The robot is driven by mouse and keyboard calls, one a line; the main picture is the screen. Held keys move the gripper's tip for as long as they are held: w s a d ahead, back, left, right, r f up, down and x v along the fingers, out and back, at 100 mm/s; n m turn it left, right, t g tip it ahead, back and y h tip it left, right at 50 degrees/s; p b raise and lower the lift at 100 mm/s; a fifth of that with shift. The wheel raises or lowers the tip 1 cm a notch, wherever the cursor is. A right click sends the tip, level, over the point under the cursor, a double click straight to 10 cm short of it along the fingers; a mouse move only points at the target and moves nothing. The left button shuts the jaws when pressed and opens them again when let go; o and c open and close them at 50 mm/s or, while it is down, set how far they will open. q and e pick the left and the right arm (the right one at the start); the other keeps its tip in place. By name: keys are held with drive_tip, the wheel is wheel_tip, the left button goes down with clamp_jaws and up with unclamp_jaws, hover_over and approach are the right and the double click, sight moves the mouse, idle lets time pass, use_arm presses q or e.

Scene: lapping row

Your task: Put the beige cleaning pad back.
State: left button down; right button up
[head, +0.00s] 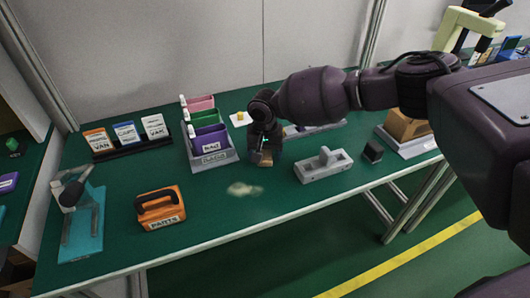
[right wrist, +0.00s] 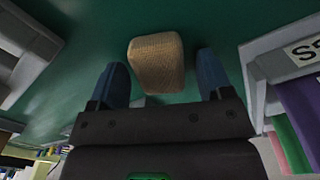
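The beige cleaning pad (head: 265,162) is on the green bench, partly hidden under my right gripper (head: 263,148) in the head view. In the right wrist view the beige pad (right wrist: 157,62) is a rounded, woven-looking block. It lies between and a little beyond the two blue fingertips of my right gripper (right wrist: 165,80). The fingers are spread wide, with a gap on each side of the pad. A pale smear (head: 244,189) marks the bench in front. My left gripper is not in view.
A grey holder with coloured compartments (head: 213,158) stands close left of the gripper. A grey block with a handle (head: 323,167) and a small dark block (head: 373,151) stand right. An orange PARTS carrier (head: 160,208) is front left. The front middle bench is clear apart from the smear.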

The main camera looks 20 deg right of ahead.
sight(265, 153)
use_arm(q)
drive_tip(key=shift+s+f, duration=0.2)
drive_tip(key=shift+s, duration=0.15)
use_arm(e)
drive_tip(key=shift+r, duration=0.15)
use_arm(q)
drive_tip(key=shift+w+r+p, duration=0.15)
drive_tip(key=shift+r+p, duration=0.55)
drive_tip(key=shift+p, duration=0.05)
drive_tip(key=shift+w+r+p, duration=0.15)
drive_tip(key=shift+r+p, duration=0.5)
drive_tip(key=shift+p, duration=0.1)
use_arm(e)
wheel_tip(265, 153, up, 12)
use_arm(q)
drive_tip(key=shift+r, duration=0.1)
